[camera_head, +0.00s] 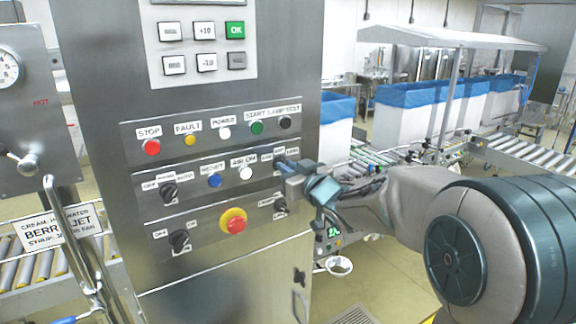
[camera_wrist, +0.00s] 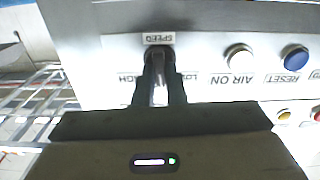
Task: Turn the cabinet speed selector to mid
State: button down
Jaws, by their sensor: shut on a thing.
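The speed selector (camera_wrist: 158,77) is a dark knob with a pale grip bar on the grey cabinet panel, under a SPEED label (camera_wrist: 159,38) in the wrist view. Its bar lies roughly vertical in that picture, between the partly hidden HIGH and LOW labels; its exact setting is hard to read. My gripper (camera_wrist: 160,88) is shut on it, one dark finger on each side. In the head view, my gripper (camera_head: 293,174) reaches the panel from the right and covers much of the selector (camera_head: 279,162).
The white AIR ON button (camera_head: 246,173) and blue RESET button (camera_head: 214,180) sit left of the selector. Another selector (camera_head: 281,204) is just below my gripper. A red emergency stop (camera_head: 235,223) is lower left. Roller conveyors and blue-lined boxes (camera_head: 407,95) stand behind.

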jog(key=shift+f+m, duration=0.15)
jog(key=shift+m, duration=0.15)
jog(key=c, duration=1.5)
grip_release()
jog(key=shift+s+d, duration=0.1)
jog(key=b+v, duration=0.1)
jog(key=v, duration=1.2)
jog(key=shift+s+d+b, duration=0.2)
jog(key=shift+s+b, duration=0.05)
jog(key=shift+b, duration=0.15)
